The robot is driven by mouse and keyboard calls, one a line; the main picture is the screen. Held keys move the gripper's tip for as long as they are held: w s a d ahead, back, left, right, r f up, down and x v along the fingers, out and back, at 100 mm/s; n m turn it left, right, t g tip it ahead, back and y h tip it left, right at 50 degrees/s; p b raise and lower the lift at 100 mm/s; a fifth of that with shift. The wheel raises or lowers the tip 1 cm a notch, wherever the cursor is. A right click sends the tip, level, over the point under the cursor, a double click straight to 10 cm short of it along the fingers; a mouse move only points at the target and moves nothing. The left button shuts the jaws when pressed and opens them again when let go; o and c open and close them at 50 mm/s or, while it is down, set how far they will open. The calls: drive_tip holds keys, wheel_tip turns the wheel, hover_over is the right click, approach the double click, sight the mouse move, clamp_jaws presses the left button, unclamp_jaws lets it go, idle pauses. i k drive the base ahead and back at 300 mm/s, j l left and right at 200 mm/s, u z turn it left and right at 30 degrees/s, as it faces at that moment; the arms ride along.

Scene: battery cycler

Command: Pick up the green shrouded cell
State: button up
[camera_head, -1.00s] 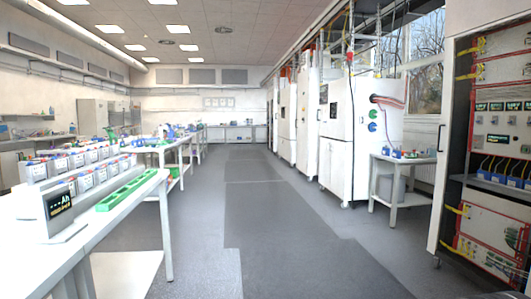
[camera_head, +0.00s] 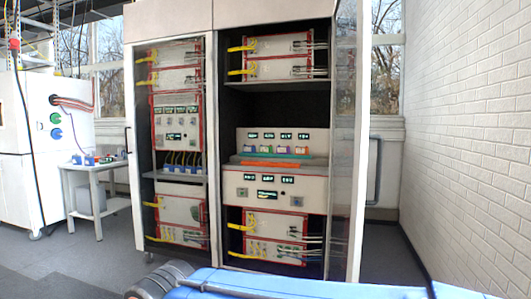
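Several small cells with coloured shrouds stand in a row on the shelf of the open right bay of the tall cabinet. One of them looks green (camera_head: 264,148), near the left of the row, but the cells are small and the colours are hard to be sure of. A teal strip (camera_head: 272,156) and an orange strip (camera_head: 270,164) lie in front of the row. A blue and dark part of my own arm crosses the bottom edge of the view. My gripper is not in view.
The cabinet (camera_head: 173,28) stands ahead, with a glass door (camera_head: 345,150) swung open at its right side. A small white table (camera_head: 95,168) with coloured items stands to the left. Grey floor (camera_head: 90,255) is clear in front. A white brick wall (camera_head: 470,130) closes the right.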

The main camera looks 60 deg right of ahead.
sight(262, 148)
drive_tip(key=i+l+z, duration=0.65)
drive_tip(key=i, duration=0.25)
drive_tip(key=i+l+z, duration=0.1)
drive_tip(key=i+z, duration=0.25)
drive_tip(key=i, duration=0.15)
drive_tip(key=i+z, duration=0.35)
drive_tip(key=i, duration=0.15)
